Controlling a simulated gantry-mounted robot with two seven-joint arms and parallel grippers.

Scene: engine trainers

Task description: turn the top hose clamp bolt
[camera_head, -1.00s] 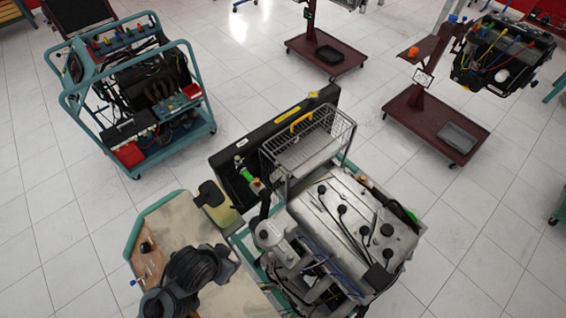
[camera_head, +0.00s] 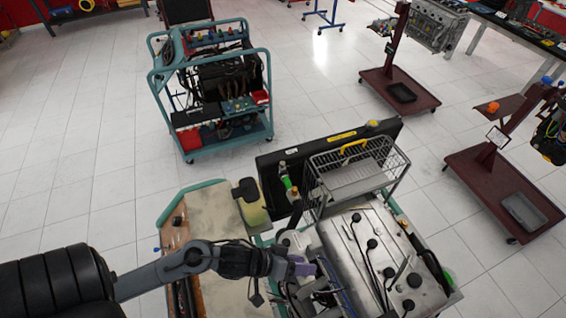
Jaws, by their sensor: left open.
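The engine trainer (camera_head: 345,235) stands at the lower right, with a silver engine cover on top. My left arm comes in from the lower left, and its gripper (camera_head: 300,268) is at the left side of the engine, over the hoses and fittings there. The gripper is open. Its fingers are small in the picture, and I cannot tell whether they touch anything. I cannot make out the top hose clamp bolt; it is too small or hidden by the gripper and wrist. My right gripper is not in view.
A wire basket (camera_head: 345,170) and a black panel (camera_head: 275,165) stand behind the engine. A yellowish container (camera_head: 253,205) sits left of it on the wooden board (camera_head: 200,210). A teal-framed trainer (camera_head: 215,90) and maroon stands (camera_head: 400,90) stand farther off, with open tiled floor between.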

